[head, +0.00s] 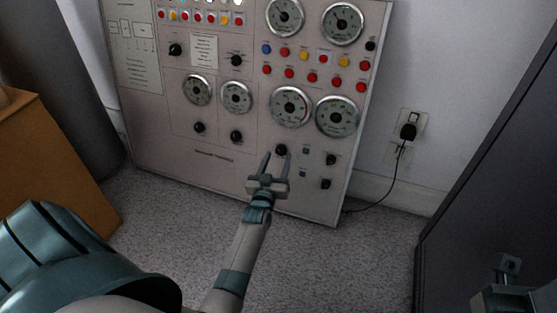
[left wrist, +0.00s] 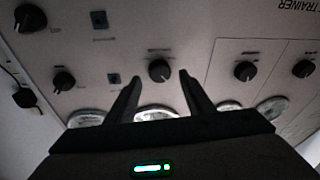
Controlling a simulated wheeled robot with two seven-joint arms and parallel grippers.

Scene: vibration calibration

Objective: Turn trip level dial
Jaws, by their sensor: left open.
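A light grey control panel (head: 215,167) stands against the wall, full of gauges, buttons and black knobs. My left gripper (head: 273,158) is open, its fingers pointing at a black dial (head: 281,150) low on the panel, under a large gauge. In the left wrist view, which looks upside down, this dial (left wrist: 160,70) shows between the open fingers (left wrist: 158,82), apart from both. Its label is too small to read, so I cannot confirm it is the trip level dial. What seems to be my right gripper (head: 505,272) shows partly at the bottom right, away from the panel.
Two more black knobs (head: 331,159) and small blue switches sit right of the dial. A black plug (head: 408,131) with a cord is in a wall outlet. A dark cabinet (head: 490,160) stands at the right, an orange-brown box (head: 50,160) at the left. The carpet between is clear.

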